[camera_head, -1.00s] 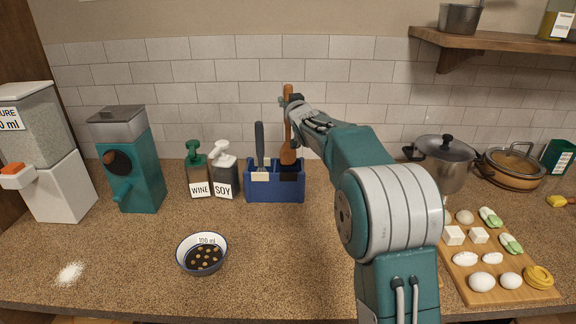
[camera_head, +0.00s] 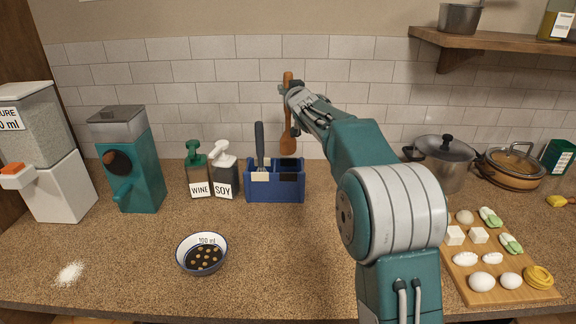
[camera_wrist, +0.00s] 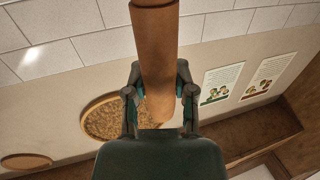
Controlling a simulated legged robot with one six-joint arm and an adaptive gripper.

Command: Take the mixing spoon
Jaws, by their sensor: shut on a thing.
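The mixing spoon (camera_head: 287,143) is brown and wooden, held upright with its wide end down, just above the blue holder (camera_head: 275,190). My gripper (camera_head: 285,92) is shut on its handle, which also shows between the two fingers in the wrist view (camera_wrist: 155,60). The holder stands on the counter by the tiled wall. A dark-handled utensil (camera_head: 259,138) stands in its left part. The right part of the holder looks empty.
Soy (camera_head: 224,173) and wine (camera_head: 197,172) bottles stand left of the holder. A bowl of dark liquid (camera_head: 202,254) sits in front. A board with food (camera_head: 490,265) and a pot (camera_head: 446,162) are at the right. The middle counter is clear.

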